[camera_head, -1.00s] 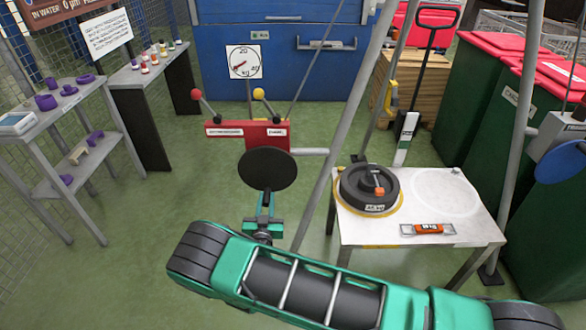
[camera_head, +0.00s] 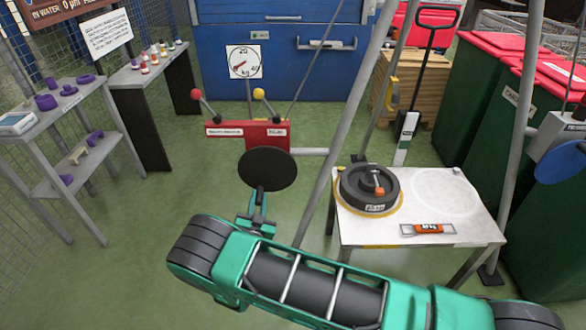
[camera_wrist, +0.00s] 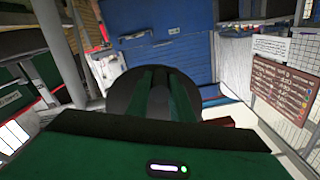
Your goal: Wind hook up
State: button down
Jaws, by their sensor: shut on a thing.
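The winch has a red panel (camera_head: 222,133) with a red-knobbed lever and a yellow-knobbed lever, and a round black disc (camera_head: 267,167) in front. My gripper (camera_head: 260,212) is just below the disc, shut on the winch's crank handle; the grip itself is mostly hidden. In the wrist view, the two green fingers (camera_wrist: 166,95) lie close together in front of the black disc (camera_wrist: 125,92). A dial gauge (camera_head: 244,62) marked in kg stands behind the winch. I cannot clearly make out the hook.
A grey slanting pole (camera_head: 338,150) stands between winch and table. Shelves (camera_head: 60,115) with purple items stand at left. Green floor is open between shelves and winch.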

jog(key=c, duration=1.7)
grip_release()
jog(key=shift+s+a+f, duration=0.1)
jog(key=shift+a+f, duration=0.05)
jog(key=shift+a, duration=0.1)
jog(key=o, duration=0.3)
jog(key=shift+d, duration=0.1)
jog(key=shift+o, duration=0.2)
jog(key=shift+s, duration=3.9)
